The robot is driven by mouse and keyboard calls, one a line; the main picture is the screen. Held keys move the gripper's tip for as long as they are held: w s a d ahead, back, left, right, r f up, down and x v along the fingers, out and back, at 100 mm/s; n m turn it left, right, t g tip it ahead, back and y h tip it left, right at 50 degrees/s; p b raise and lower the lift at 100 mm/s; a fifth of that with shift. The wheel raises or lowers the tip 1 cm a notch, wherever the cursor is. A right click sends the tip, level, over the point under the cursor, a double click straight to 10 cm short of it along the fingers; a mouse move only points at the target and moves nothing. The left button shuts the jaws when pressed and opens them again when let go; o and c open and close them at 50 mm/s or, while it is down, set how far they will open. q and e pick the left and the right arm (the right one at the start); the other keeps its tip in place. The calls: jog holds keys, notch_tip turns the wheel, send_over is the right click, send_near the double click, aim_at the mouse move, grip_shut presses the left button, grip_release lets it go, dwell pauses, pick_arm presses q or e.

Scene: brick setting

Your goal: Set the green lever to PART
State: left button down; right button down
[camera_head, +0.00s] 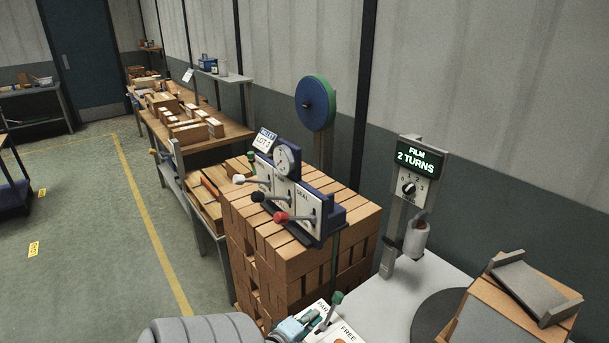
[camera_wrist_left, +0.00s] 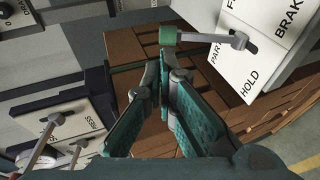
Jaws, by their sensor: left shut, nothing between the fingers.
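The green lever's knob (camera_head: 337,297) stands up near the bottom of the head view, on a white panel (camera_head: 345,335) lettered PAR… and FREE. In the wrist view the green knob (camera_wrist_left: 167,34) points left from its pivot, and the panel (camera_wrist_left: 262,45) shows PART, HOLD and BRAKE. The lever's shaft lies between the PART lettering and a cut-off F label. My left gripper (camera_head: 310,317) is shut and empty. In the wrist view its fingertips (camera_wrist_left: 165,58) are just below the knob; I cannot tell whether they touch it. My right gripper is out of view.
Behind is a brick stack (camera_head: 290,260) with a panel of white, black and red levers (camera_head: 295,205). A film post (camera_head: 412,185) reads 2 TURNS. A dark round turntable (camera_head: 435,315) and a brick pile with a grey tray (camera_head: 535,285) are at right. Open floor lies left.

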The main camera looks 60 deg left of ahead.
pick_arm(q)
jog(key=shift+v, duration=1.2)
jog(key=shift+f, duration=0.1)
jog(key=s+d+f+m+g+h+b, duration=0.2)
jog(key=s+d+f+m+g, duration=0.25)
jog(key=s+f+m, duration=0.6)
jog(key=s+d+f+m+g+h+b, duration=0.15)
jog(key=s+d+f+m+g, duration=0.3)
jog(key=s+f+m, duration=0.65)
jog(key=s+d+f+g+h+b, duration=0.1)
jog(key=s+d+f+g+b, duration=0.1)
jog(key=d+f, duration=0.9)
jog(key=d+m, duration=0.1)
jog(key=d, duration=0.2)
jog(key=shift+g+h, duration=0.35)
jog(key=shift+g, duration=0.05)
